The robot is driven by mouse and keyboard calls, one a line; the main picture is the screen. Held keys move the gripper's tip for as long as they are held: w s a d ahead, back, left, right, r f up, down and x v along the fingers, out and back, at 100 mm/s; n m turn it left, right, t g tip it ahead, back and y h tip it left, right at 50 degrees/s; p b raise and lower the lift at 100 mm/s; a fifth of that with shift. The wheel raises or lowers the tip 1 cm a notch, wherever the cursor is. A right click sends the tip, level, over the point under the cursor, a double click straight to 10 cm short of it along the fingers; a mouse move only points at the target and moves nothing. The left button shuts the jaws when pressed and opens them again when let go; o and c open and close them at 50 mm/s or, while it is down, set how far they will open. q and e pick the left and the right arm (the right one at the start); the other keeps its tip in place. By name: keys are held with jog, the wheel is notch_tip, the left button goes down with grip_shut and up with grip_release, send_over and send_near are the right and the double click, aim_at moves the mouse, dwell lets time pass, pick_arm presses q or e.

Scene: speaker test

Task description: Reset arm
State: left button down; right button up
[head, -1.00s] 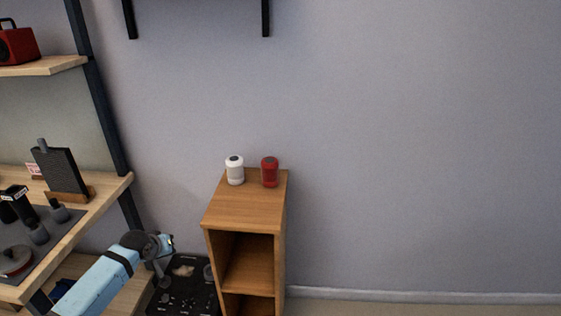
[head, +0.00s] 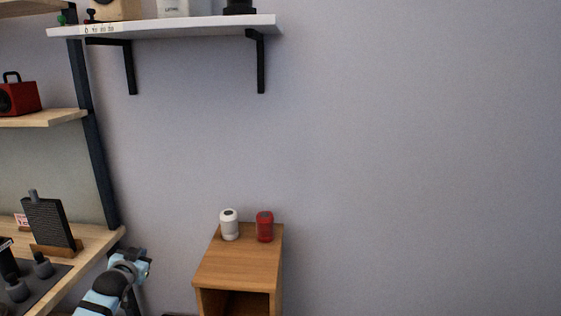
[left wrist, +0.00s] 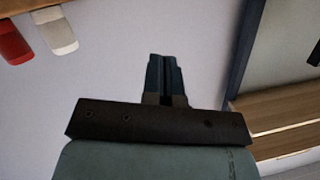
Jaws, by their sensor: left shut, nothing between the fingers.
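My left arm comes in at the lower left of the head view, light blue with dark bands, and its bent joint (head: 128,268) stands in front of the left shelving. In the left wrist view my left gripper (left wrist: 165,62) has its two dark fingers together, with nothing between them. My right gripper is in neither view.
A white speaker (head: 229,225) and a red speaker (head: 265,227) stand on a wooden cabinet (head: 238,264), right of my left arm. Wooden shelving (head: 100,238) holds a dark speaker (head: 49,223). A white wall shelf (head: 190,26) hangs above. The right side shows bare wall.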

pick_arm(q)
jog(key=s+d+f+g+h+b, duration=0.1)
jog(key=s+d+f+b, duration=0.1)
jog(key=s+d+f, duration=0.65)
jog(key=s+d+f+g+h+b, duration=0.15)
jog(key=s+d+f, duration=0.3)
jog(key=s, duration=0.75)
jog(key=s+d+f+h+b, duration=0.25)
jog(key=s+d+f, duration=0.35)
jog(key=s, duration=0.4)
jog(key=s+d+g+b, duration=0.15)
jog(key=s+d, duration=0.25)
jog(key=s, duration=0.8)
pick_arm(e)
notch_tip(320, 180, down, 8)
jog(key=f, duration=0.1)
pick_arm(q)
jog(key=s+a+r+p, duration=0.1)
jog(key=a+r+p, duration=0.2)
jog(key=r+p, duration=1.3)
jog(key=p, duration=1.1)
jog(key=shift+s+y, duration=0.2)
jog(key=shift+y, duration=0.2)
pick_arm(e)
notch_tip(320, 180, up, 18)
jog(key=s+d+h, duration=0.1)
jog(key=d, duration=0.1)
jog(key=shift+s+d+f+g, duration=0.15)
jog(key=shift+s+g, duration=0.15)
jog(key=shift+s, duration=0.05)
